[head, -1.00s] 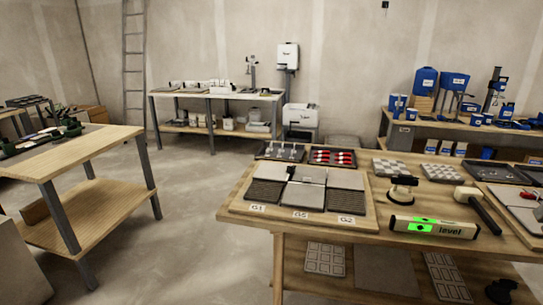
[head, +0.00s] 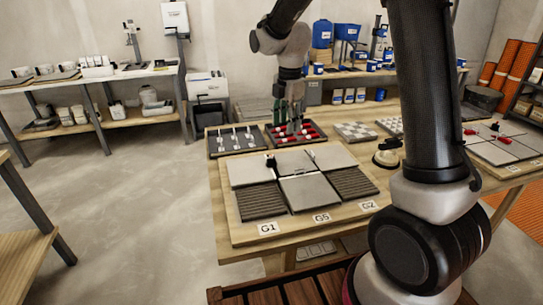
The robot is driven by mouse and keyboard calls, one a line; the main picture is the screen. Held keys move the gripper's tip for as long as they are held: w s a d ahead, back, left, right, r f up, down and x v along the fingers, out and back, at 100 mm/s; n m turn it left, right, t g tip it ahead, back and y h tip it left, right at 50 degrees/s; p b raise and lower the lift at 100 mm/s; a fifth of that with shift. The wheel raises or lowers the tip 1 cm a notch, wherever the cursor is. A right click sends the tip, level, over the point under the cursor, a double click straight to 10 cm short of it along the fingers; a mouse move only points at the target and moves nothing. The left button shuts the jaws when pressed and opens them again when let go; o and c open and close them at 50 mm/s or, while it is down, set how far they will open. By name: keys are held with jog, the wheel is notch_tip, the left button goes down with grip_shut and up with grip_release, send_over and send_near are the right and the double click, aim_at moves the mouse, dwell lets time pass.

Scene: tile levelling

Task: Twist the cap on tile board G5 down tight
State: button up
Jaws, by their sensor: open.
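The tile board carries grey tiles in columns labelled G1, G5 and G2; the G5 label (head: 321,217) is on the front edge, below the middle column (head: 304,190). A small dark piece (head: 271,161) stands upright at the back left of the G5 column; I cannot tell whether it is a cap. A thin pale stem (head: 311,156) stands near the column's back right. My gripper (head: 291,128) points down over the tray of red caps (head: 270,142), behind the tiles. It is open and hides part of that tray. I see no red cap on G5.
A tray of pale upright clips (head: 234,141) stands left of the red caps. My arm hides the bench's right part. Open floor (head: 140,200) is on the left.

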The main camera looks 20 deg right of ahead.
aim_at(271, 161)
jog(key=w+a+f+n, duration=0.1)
jog(key=f, duration=0.1)
jog(key=w+a+f+n, duration=0.1)
jog(key=f, duration=0.1)
jog(key=w+a+f+n, duration=0.1)
jog(key=w+f+n, duration=0.1)
jog(key=shift+a+f+g, duration=0.3)
jog(key=shift+g, duration=0.1)
notch_tip(271, 161, down, 8)
jog(key=shift+f, duration=0.1)
jog(key=c, duration=1)
